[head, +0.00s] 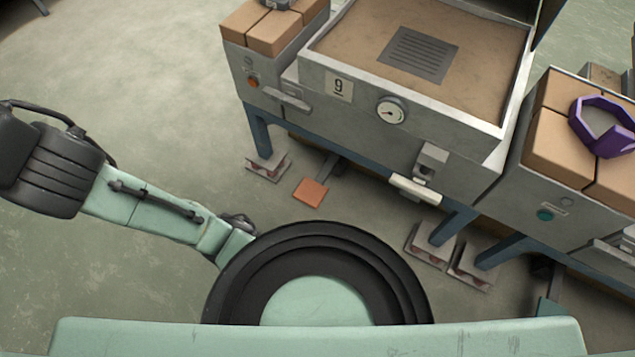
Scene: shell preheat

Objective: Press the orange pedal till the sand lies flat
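The orange pedal (310,192) sits low at the floor under the front of a grey metal sand box marked 9 (312,62), on a dark lever that runs back beneath it. The brown sand (352,38) fills the open box around a grey slotted plate (418,54); its surface looks mostly even, but fine relief is too small to tell. My arm reaches out to the left of the picture, well apart from the pedal. My gripper is not in view.
A gauge (391,111) and a pale handle (415,189) are on the box front. Blue legs with metal feet (268,165) stand beside the pedal. At right, a purple ring (603,127) lies on tan blocks (560,146). The floor (150,110) at left is clear.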

